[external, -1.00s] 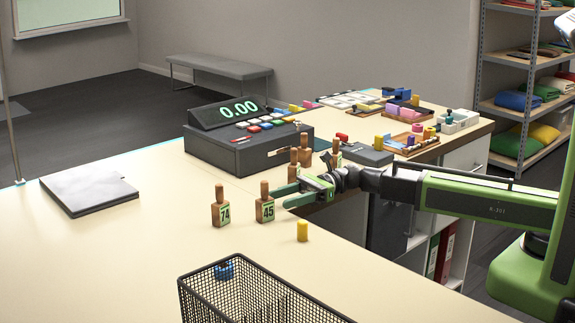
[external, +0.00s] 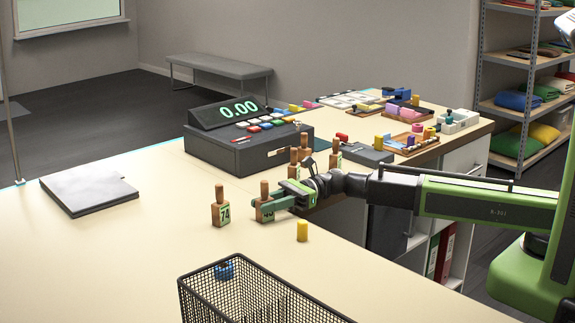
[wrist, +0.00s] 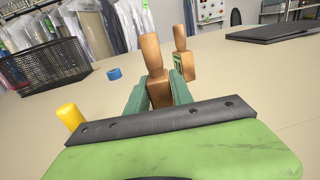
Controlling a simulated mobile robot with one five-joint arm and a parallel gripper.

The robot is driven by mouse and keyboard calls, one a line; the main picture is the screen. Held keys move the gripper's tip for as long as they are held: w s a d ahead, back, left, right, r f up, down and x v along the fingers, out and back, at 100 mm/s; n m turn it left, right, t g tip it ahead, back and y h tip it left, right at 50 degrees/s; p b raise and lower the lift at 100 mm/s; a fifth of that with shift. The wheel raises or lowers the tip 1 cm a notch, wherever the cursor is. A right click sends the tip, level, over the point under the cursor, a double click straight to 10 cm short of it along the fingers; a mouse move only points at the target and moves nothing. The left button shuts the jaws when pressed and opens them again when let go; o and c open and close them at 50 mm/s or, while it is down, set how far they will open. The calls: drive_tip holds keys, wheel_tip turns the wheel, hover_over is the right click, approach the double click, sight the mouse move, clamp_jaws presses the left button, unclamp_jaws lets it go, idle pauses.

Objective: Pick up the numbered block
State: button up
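The numbered block marked 45 (external: 264,190) is a brown wooden block with a narrow upper handle, upright on the cream counter. Its number is partly hidden by a green finger. My gripper (external: 262,207) reaches in from the right, low over the counter, with its fingers around the block's lower part. In the wrist view the block (wrist: 155,72) stands between the two green fingertips (wrist: 157,92). The fingers look open, with any contact too close to make out. The block marked 74 (external: 221,212) stands just to the left, apart from the gripper.
A yellow cylinder (external: 302,231) stands close in front of my gripper. More wooden blocks (external: 305,152) stand behind, by the cash register (external: 240,150). The left counter is mostly clear.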

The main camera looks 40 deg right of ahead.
sight(266, 199)
clamp_jaws()
drive_tip(key=shift+r+p, duration=0.45)
wheel_tip(266, 199, up, 4)
drive_tip(key=p, duration=0.3)
drive_tip(key=shift+f+p, duration=0.1)
drive_tip(key=shift+p, duration=0.3)
drive_tip(key=w+d+r+p, duration=0.1)
drive_tip(key=d+r+p, duration=0.5)
drive_tip(key=d, duration=0.5)
drive_tip(key=shift+w+d+r, duration=0.15)
drive_tip(key=shift+w+d, duration=0.15)
